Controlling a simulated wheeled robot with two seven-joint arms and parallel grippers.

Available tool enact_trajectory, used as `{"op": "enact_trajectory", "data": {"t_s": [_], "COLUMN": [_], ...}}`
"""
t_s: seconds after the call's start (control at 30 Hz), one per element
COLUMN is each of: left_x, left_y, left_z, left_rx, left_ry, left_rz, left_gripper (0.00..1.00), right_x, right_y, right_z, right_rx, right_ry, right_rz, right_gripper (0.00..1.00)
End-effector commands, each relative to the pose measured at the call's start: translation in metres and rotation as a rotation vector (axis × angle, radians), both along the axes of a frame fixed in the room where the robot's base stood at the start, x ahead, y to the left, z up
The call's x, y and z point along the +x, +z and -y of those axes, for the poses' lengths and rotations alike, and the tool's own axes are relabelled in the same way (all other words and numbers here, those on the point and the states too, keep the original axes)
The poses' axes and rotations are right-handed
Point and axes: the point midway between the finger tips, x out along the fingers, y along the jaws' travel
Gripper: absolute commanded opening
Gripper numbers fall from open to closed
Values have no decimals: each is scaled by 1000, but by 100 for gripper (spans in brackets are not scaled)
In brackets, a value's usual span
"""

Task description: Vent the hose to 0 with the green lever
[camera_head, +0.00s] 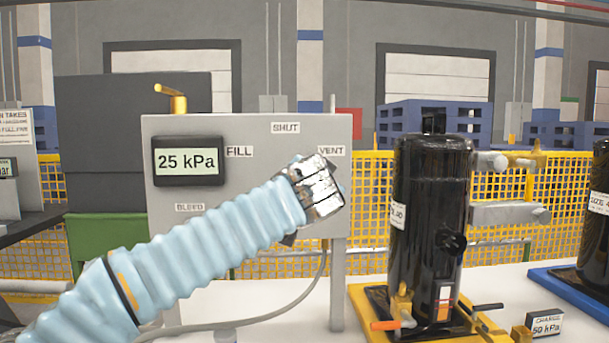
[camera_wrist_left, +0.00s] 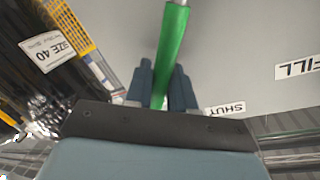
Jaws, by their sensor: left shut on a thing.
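The grey panel (camera_head: 168,128) carries a gauge (camera_head: 187,161) that reads 25 kPa. Its labels are FILL (camera_head: 239,152), SHUT (camera_head: 285,128), VENT (camera_head: 331,150) and BLEED (camera_head: 189,207). My left gripper (camera_head: 322,188) is in front of the panel's right side, just below the VENT label. In the left wrist view the green lever (camera_wrist_left: 172,45) runs between the two fingers of my left gripper (camera_wrist_left: 162,82), which is shut on it. In the head view my gripper and arm hide the lever. My right gripper is in neither view.
A black compressor (camera_head: 430,200) stands on a yellow pallet (camera_head: 362,300) to the right of the panel. A small 50 kPa sign (camera_head: 545,324) stands beside it. A grey hose (camera_head: 290,314) runs below the panel. A yellow mesh fence (camera_head: 368,200) stands behind.

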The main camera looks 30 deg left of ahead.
Motion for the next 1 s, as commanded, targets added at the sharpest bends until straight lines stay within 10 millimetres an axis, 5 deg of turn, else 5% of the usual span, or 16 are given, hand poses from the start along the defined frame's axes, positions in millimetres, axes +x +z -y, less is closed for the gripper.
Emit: {"op": "enact_trajectory", "data": {"t_s": [0.4, 0.97, 1.0], "left_x": [7, 9, 9], "left_y": [-13, -16, -16], "left_z": [13, 15, 15], "left_rx": [177, 207, 206], "left_ry": [-3, -3, -2], "left_rz": [-109, -127, -126], "left_gripper": [0, 0, 25], "right_x": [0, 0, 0], "right_y": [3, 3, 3], "right_z": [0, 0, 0], "right_rx": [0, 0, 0], "right_ry": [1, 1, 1], "right_rz": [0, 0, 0], "right_gripper": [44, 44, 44]}}
